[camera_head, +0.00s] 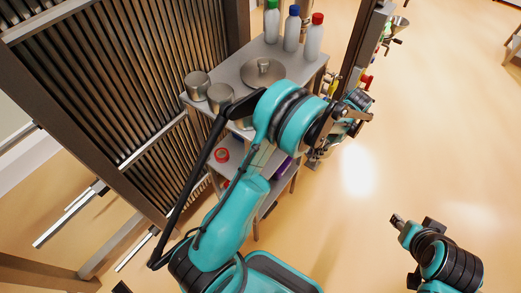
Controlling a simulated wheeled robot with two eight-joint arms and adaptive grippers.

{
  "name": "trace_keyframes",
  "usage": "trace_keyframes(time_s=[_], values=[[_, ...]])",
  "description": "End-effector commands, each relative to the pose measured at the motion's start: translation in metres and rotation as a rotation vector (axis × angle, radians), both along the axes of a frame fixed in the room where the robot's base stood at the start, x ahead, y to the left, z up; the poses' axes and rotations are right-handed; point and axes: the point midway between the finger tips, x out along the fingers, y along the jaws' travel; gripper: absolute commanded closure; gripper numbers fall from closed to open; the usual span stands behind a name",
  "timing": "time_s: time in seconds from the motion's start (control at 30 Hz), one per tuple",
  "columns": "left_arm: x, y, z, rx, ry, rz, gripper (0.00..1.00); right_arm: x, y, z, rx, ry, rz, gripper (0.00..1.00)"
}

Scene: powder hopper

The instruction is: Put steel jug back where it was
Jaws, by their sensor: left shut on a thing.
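My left gripper (350,122) is to the right of the steel table, next to a dark upright post. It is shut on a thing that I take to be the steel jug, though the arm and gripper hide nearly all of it. Steel vessels stand on the table's left side: one at the far left (197,84), one beside it (220,96), and a third (244,123) mostly behind my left arm. My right gripper (397,221) is at the lower right over bare floor, apart from everything. Its finger opening is too small to tell.
The table (232,72) carries a lidded round steel pan (263,71) and bottles with green (271,22), blue (292,28) and red caps (313,38). A red item (222,155) sits on a lower shelf. A slatted rack (120,80) stands left. Floor at right is clear.

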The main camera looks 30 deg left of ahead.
Motion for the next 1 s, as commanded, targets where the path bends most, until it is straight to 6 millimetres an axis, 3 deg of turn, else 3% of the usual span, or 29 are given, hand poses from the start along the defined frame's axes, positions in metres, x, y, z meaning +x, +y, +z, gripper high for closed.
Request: trace_keyframes(time_s=[0.6,0.93,1.0], values=[[-0.111,0.098,-0.001,0.000,0.000,0.004,1.00,0.000,0.000,-0.030,0.000,0.000,0.000,0.60],[-0.133,0.118,0.000,0.001,0.001,0.003,1.00,0.000,0.000,-0.035,0.000,0.000,0.000,0.60],[-0.134,0.119,-0.012,0.001,0.000,0.001,1.00,0.000,0.000,-0.042,0.000,0.000,0.000,0.60]])
